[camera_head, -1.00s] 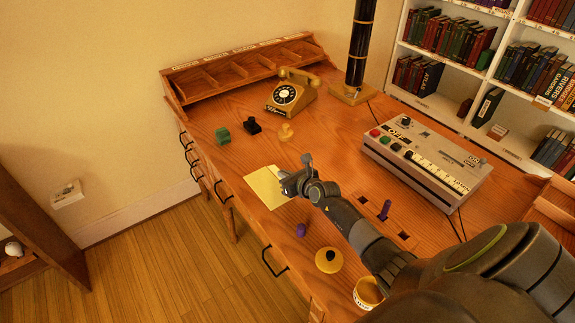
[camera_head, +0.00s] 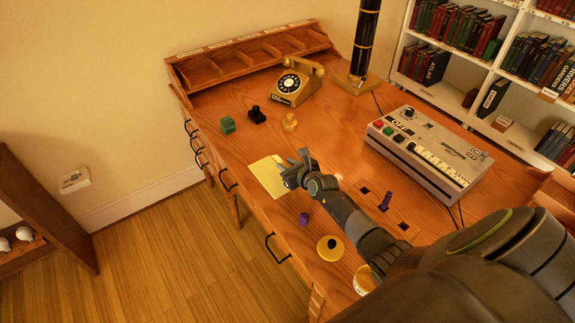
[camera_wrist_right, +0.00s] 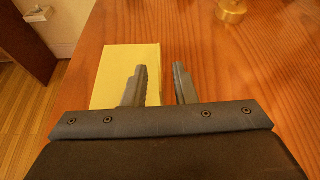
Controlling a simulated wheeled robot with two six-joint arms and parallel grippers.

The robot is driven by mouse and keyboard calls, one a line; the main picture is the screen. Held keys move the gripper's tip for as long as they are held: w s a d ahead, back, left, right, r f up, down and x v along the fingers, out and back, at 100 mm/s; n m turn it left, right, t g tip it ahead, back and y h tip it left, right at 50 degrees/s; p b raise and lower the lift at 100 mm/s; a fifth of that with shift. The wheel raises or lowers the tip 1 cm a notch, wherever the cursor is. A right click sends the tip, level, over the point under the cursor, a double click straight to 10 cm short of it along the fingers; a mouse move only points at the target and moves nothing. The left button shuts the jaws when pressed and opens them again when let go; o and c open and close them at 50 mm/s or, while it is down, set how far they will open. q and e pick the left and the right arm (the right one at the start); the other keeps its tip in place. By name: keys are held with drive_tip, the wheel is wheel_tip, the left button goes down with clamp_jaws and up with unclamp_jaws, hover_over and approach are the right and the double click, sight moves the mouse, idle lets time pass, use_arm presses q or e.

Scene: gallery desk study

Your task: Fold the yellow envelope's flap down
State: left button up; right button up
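The yellow envelope (camera_head: 267,178) lies flat on the wooden desk near its front left edge. It also shows in the right wrist view (camera_wrist_right: 118,72), left of centre. My right gripper (camera_head: 292,166) is over the envelope's right side in the head view. In the right wrist view its two fingers (camera_wrist_right: 162,84) stand apart with nothing between them. The left finger overlaps the envelope in the picture, and the right finger is over bare wood. I cannot tell how high the fingers are, or which part is the flap. My left gripper is not in view.
A green block (camera_head: 227,124), a black stamp (camera_head: 257,115) and a brass piece (camera_head: 290,122) stand behind the envelope. A telephone (camera_head: 292,88) is farther back. A grey control box (camera_head: 425,150) stands to the right. A purple knob (camera_head: 304,219) and yellow disc (camera_head: 330,248) lie nearer me.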

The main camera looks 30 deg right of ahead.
drive_tip(key=p+v, duration=0.3)
drive_tip(key=v, duration=0.3)
drive_tip(key=shift+r, duration=0.2)
drive_tip(key=p+v, duration=0.1)
drive_tip(key=v, duration=1)
drive_tip(key=shift+s+p, duration=0.15)
drive_tip(key=shift+p, duration=0.2)
drive_tip(key=shift+f, duration=0.1)
